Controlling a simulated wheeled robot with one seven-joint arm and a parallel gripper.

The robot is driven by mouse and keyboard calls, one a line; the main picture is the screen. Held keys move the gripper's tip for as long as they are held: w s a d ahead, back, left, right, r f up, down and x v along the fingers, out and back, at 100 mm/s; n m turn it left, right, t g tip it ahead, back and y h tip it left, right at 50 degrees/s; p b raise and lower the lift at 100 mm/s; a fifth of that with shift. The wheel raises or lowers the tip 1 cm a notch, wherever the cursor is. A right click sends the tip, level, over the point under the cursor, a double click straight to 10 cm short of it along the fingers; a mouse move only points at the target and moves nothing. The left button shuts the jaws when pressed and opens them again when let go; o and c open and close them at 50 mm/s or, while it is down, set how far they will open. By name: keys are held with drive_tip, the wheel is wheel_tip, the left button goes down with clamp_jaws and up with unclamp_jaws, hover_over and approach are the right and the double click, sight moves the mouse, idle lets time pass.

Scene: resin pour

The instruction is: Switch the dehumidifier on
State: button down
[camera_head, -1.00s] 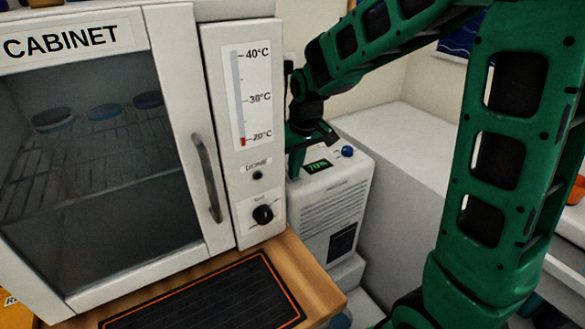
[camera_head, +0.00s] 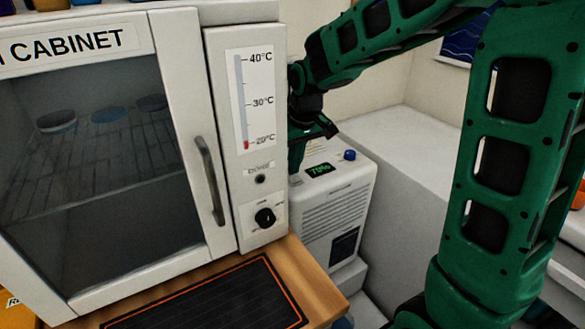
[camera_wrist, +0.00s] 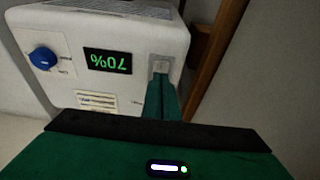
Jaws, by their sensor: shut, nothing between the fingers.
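The dehumidifier (camera_head: 325,215) is a white box with a vented front, standing right of the curing cabinet. Its top has a lit green display (camera_head: 320,169) and a blue knob (camera_head: 349,155). In the wrist view the display (camera_wrist: 108,61) reads 70%, upside down, with the blue knob (camera_wrist: 43,58) to its left. A small pale grey square switch (camera_wrist: 160,66) is on the other side of the display. My gripper (camera_wrist: 161,82) is shut and empty, its fingertips right at the switch. I cannot tell whether they touch or press it. In the head view my gripper (camera_head: 296,172) hides the switch.
The white cabinet (camera_head: 222,100) with a handle, temperature scale and black dial stands close on the left of my gripper. A wooden worktop (camera_head: 318,290) with a black mat lies in front. A white ledge (camera_head: 400,150) is to the right.

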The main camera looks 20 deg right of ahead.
drive_tip(key=s+v, duration=0.2)
drive_tip(key=v, duration=1)
drive_tip(key=shift+d, duration=0.35)
drive_tip(key=shift+s+f, duration=0.1)
drive_tip(key=s+d+f+m+g, duration=0.1)
drive_tip(key=s+d+f+m, duration=0.2)
drive_tip(key=s, duration=0.6)
drive_tip(key=s+d+f+m, duration=0.2)
drive_tip(key=s+d+f, duration=0.1)
drive_tip(key=s+d, duration=0.5)
drive_tip(key=s+d+f+m+g, duration=0.1)
drive_tip(key=s+d+f+m, duration=0.2)
drive_tip(key=s, duration=0.7)
drive_tip(key=shift+d+f+m+g, duration=0.3)
drive_tip(key=shift+d+f, duration=0.25)
drive_tip(key=shift+d, duration=0.7)
